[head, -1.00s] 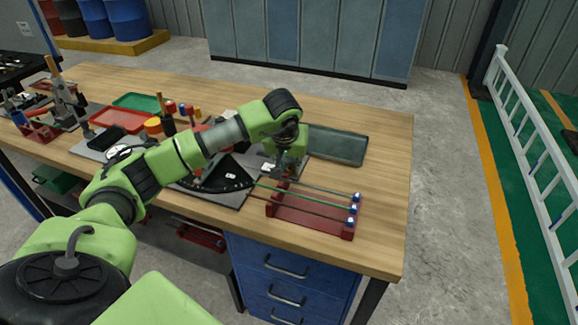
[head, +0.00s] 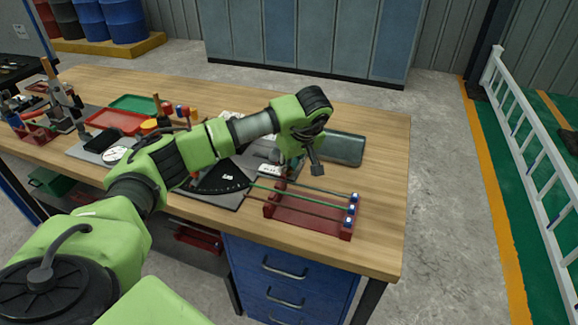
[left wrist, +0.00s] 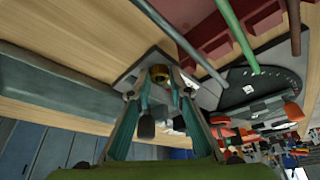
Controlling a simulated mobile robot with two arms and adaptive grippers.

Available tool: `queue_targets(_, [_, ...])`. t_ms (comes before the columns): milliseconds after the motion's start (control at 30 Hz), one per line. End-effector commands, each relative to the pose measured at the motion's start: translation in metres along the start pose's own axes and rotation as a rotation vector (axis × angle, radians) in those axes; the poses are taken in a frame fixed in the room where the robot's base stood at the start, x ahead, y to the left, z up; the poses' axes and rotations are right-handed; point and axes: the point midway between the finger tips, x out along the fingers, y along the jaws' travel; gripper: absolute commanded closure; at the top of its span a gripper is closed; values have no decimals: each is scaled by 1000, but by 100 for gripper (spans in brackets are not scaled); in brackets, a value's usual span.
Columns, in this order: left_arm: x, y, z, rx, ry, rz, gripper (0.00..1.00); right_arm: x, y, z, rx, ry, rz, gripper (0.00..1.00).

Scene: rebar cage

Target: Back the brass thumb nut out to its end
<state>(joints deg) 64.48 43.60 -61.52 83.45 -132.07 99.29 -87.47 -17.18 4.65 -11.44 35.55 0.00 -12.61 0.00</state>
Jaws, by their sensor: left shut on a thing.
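The brass thumb nut (left wrist: 160,73) shows in the left wrist view as a small golden piece between my fingertips, partly covered by them. My left gripper (left wrist: 163,82) is shut on it, its teal fingers reaching in from both sides. In the head view my left gripper (head: 294,167) is low over the bench, behind the left end of the red rack, and its wrist hides the nut. The nut's screw cannot be made out. My right gripper is in neither view.
The red rack (head: 308,220) with green and grey rods stands close in front of the gripper. A black quarter-circle scale (head: 222,178) lies to its left. A grey-green tray (head: 343,149) lies behind. The bench's right end is clear.

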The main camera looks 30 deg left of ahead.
Motion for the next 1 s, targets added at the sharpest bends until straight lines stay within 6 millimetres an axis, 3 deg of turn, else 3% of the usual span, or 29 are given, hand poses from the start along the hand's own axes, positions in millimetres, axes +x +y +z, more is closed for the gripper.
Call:
queue_targets(500, [-1,0,-2,-20,3,-6,100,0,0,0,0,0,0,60])
queue_targets(533, [-1,0,-2,-20,3,-6,74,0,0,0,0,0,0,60])
queue_targets(567, [-1,0,-2,-20,3,-6,66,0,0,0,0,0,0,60])
queue_targets(1000, [-7,1,-1,-18,2,-5,65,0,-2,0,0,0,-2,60])
